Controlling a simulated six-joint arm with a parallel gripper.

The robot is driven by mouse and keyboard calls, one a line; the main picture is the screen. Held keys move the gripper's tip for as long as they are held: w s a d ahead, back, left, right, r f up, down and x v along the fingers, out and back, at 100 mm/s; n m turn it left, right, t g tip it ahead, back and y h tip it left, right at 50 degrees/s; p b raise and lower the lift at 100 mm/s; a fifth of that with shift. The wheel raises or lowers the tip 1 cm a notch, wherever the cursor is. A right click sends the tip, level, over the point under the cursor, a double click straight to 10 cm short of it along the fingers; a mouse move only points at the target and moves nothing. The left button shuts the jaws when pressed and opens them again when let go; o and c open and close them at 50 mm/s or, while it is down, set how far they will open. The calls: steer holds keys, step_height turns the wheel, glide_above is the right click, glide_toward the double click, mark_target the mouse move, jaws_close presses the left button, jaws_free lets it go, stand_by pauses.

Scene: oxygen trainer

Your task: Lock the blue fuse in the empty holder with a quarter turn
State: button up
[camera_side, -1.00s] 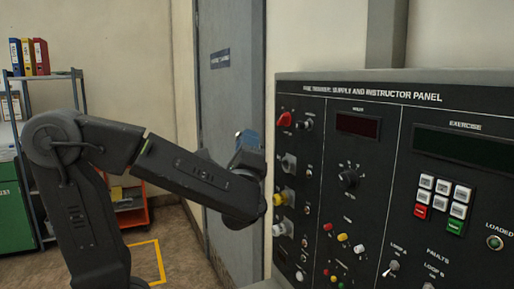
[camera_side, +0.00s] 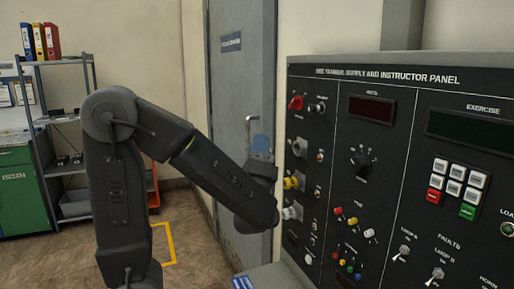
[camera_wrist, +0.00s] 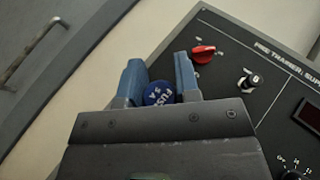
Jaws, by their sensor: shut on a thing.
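The blue fuse (camera_wrist: 158,93) shows its round cap, marked with white lettering, between the two blue-grey fingers of my gripper (camera_wrist: 158,72) in the wrist view. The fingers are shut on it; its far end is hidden. In the side view my gripper (camera_side: 261,147) is small and left of the panel, with a gap of door visible between them. A grey holder (camera_side: 299,147) on the panel's left column appears empty, roughly level with the gripper. Below it are a holder with a yellow cap (camera_side: 293,182) and one with a pale cap (camera_side: 292,212).
The dark trainer panel (camera_side: 400,75) carries a red rotary knob (camera_side: 296,103), which also shows in the wrist view (camera_wrist: 203,51), and a key switch (camera_wrist: 249,80). A grey door (camera_side: 235,85) with a handle stands behind. A shelf and green cabinet are far left.

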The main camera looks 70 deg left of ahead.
steer(key=shift+w, duration=2.85)
steer(key=shift+w, duration=1.1)
steer(key=o, duration=1)
steer(key=v, duration=0.7)
steer(key=shift+s+d+f, duration=0.1)
steer(key=shift+d+f, duration=0.05)
steer(key=shift+f, duration=0.1)
